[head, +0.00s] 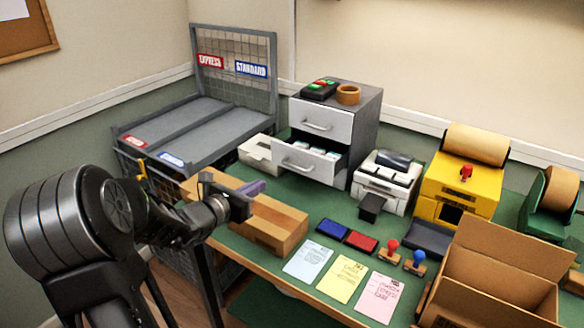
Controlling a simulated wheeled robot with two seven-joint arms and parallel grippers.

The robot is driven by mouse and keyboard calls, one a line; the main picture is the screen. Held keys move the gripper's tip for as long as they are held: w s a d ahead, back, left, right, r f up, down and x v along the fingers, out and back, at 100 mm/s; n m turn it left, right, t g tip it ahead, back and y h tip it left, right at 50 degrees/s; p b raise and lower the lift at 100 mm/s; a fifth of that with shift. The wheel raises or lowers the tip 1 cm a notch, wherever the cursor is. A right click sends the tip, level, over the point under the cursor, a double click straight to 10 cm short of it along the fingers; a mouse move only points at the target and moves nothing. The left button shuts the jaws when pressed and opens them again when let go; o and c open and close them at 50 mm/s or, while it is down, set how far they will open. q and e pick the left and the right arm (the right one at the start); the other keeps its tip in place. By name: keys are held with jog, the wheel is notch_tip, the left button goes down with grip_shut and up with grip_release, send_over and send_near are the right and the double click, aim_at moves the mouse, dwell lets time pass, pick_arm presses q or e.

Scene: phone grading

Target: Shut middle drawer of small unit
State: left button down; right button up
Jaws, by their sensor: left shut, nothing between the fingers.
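The small drawer unit (367,115) stands at the back of the green-topped table, with a grey body and white drawer fronts. Its top drawer (322,122) is shut. The middle drawer (308,164) is pulled out towards the front left, with pale items showing inside and a handle on its front. What lies below it is hidden by the open drawer. My left gripper (240,203) is shut and empty, above the cardboard box near the table's left edge. It is apart from the drawer, to the left of and nearer than its front. My right gripper is not in view.
A long cardboard box (268,226) and a purple item (252,187) lie by my left gripper. A white printer (385,180) stands right of the unit. A grey two-lane rack (190,128) is behind left. Ink pads (361,241) and paper slips lie in front.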

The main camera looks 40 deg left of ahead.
pick_arm(q)
jog(key=p+x, duration=0.3)
jog(key=x, duration=1.1)
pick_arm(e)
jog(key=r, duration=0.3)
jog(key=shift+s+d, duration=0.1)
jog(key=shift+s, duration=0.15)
pick_arm(q)
jog(key=shift+f, duration=0.1)
